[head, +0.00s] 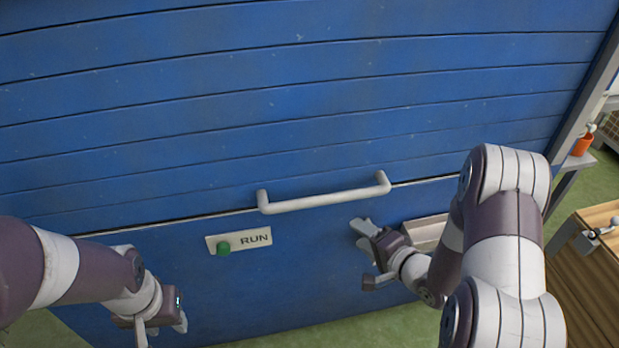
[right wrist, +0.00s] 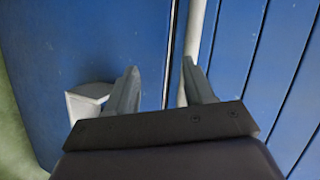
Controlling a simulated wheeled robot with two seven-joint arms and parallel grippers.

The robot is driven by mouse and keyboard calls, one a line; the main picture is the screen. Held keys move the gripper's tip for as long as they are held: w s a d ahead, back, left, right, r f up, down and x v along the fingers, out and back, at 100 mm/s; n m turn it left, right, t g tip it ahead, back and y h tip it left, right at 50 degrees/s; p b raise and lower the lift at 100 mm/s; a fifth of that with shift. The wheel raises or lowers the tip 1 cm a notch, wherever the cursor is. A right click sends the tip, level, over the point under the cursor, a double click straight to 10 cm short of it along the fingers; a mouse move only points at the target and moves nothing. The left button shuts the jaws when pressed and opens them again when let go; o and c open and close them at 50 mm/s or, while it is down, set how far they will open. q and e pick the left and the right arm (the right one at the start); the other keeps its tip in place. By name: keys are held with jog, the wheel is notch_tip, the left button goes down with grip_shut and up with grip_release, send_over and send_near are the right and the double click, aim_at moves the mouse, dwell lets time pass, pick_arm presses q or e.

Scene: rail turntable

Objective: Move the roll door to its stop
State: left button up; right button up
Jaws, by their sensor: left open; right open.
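The blue slatted roll door (head: 300,100) fills most of the head view. Its white bar handle (head: 325,200) runs along its lower edge, just above a thin seam over a blue lower panel (head: 310,270). My right gripper (head: 361,236) is open and empty, just below the handle's right end. In the right wrist view its fingers (right wrist: 158,75) straddle the seam. The handle bar (right wrist: 196,35) lines up with the right fingertip rather than between the fingers; whether they touch is unclear. My left gripper (head: 163,330) is open and low at the left, away from the handle.
A RUN plate (head: 255,240) with a green button (head: 223,249) is on the lower panel, left of the handle. A pale box-like piece (head: 425,229) is behind my right arm. A wooden cabinet (head: 590,265) and an orange cup (head: 583,145) stand at the right.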

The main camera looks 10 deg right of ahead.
aim_at(330, 202)
jog(key=w+a, duration=0.2)
jog(key=w, duration=0.1)
jog(key=w+a+m+t+y, duration=0.1)
jog(key=w+a, duration=0.1)
jog(key=w, duration=0.2)
jog(key=w+a+r+m+b, duration=0.1)
jog(key=w+a, duration=0.1)
jog(key=w, duration=0.2)
jog(key=shift+w+r+t, duration=0.1)
jog(key=shift+w+t, duration=0.15)
jog(key=shift+t, duration=0.15)
grip_shut()
jog(key=shift+r, duration=0.15)
